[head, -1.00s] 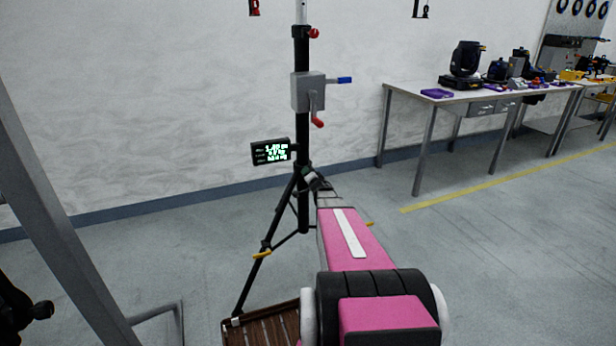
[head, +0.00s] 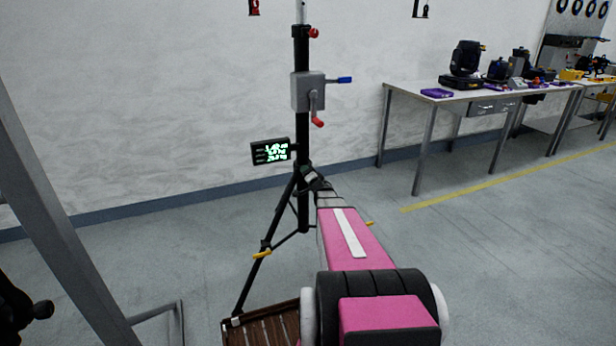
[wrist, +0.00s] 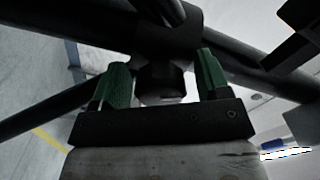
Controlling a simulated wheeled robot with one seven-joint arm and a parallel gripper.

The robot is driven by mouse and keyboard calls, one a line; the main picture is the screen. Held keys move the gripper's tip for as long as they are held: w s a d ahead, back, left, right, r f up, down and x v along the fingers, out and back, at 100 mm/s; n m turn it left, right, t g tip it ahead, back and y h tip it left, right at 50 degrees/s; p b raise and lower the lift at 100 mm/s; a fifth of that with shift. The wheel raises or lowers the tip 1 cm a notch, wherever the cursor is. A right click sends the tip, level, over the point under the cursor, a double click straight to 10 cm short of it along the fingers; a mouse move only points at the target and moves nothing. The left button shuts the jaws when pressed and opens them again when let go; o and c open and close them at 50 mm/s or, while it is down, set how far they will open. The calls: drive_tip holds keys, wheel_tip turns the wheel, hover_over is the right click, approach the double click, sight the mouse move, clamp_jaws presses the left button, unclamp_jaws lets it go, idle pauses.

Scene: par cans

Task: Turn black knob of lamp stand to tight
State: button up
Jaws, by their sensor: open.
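The lamp stand (head: 303,125) is a black tripod with a vertical pole, standing near the wall in the head view. In the wrist view the black knob (wrist: 161,80) sits on a dark collar of the stand, between the two green fingers of my gripper (wrist: 163,82). The fingers are open, one on each side of the knob, with a visible gap on both sides. In the head view my pink arm reaches to the stand's lower pole, and the knob and fingertips are hidden there.
A grey winch box (head: 308,92) with blue and red handles is on the pole. A small display (head: 271,151) with green text hangs beside it. Black tripod legs spread around my gripper. A workbench (head: 470,97) with lamps stands at the right. A grey slanted post (head: 60,220) is at the left.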

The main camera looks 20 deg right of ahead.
drive_tip(key=s, duration=1)
drive_tip(key=shift+s+d, duration=0.15)
drive_tip(key=shift+s, duration=0.25)
drive_tip(key=s+a+f+n+g, duration=0.2)
drive_tip(key=s+a+n+g, duration=0.3)
drive_tip(key=s+a+g, duration=0.4)
drive_tip(key=s+a+f+n+g, duration=0.2)
drive_tip(key=s+a+n+g, duration=0.4)
drive_tip(key=s+a, duration=0.8)
drive_tip(key=s+g, duration=0.1)
drive_tip(key=g, duration=0.2)
drive_tip(key=shift+a+n+h, duration=0.3)
drive_tip(key=shift+a, duration=0.1)
idle(0.4)
